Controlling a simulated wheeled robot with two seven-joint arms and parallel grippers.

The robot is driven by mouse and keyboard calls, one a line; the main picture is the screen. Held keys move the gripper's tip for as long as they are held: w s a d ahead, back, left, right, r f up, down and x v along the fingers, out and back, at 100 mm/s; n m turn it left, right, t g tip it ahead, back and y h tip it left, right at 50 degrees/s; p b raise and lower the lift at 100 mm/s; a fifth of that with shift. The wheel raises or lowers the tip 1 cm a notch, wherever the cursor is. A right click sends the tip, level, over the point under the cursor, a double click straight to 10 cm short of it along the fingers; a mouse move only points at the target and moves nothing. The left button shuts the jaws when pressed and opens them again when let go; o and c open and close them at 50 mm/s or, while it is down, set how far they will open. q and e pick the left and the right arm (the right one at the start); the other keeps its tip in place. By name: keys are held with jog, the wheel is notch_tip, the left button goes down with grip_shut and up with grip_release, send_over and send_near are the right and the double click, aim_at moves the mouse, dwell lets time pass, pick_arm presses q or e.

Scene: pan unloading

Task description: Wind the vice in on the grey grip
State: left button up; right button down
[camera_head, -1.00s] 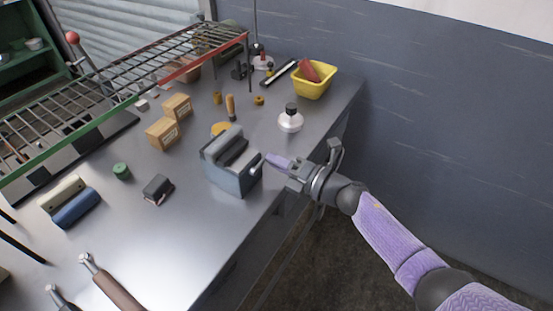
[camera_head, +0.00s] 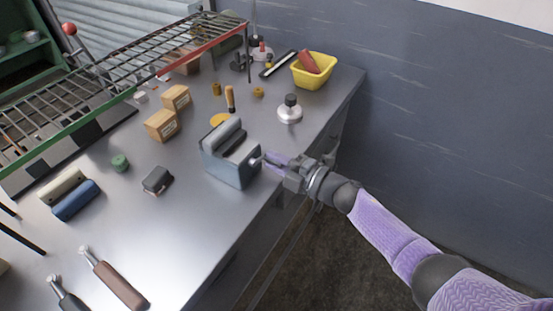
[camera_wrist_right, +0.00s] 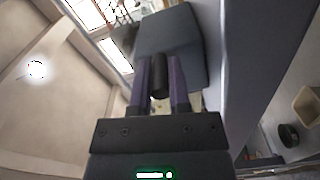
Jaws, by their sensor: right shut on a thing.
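The blue-grey vice (camera_head: 228,170) stands near the bench's right edge, with a gap between its jaws. Its screw end (camera_head: 255,162) points right, towards my right gripper (camera_head: 266,160). In the right wrist view the vice (camera_wrist_right: 172,38) is just beyond the fingertips. A dark grey cylindrical grip (camera_wrist_right: 159,78) sits between the two purple fingers (camera_wrist_right: 160,68), and my right gripper is shut on it. In the head view the fingers hide most of the grip. My left gripper is not in view.
On the metal bench (camera_head: 190,225), a white round-based item with a dark knob (camera_head: 290,108) and a yellow bin (camera_head: 313,75) stand behind the vice. Cardboard boxes (camera_head: 160,126) and a dark block (camera_head: 157,180) lie left. A wire rack (camera_head: 130,85) overhangs the left side.

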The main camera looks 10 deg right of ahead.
dwell(0.3)
jog(key=c, duration=0.6)
grip_release()
jog(key=p+v, duration=0.1)
jog(key=v, duration=0.9)
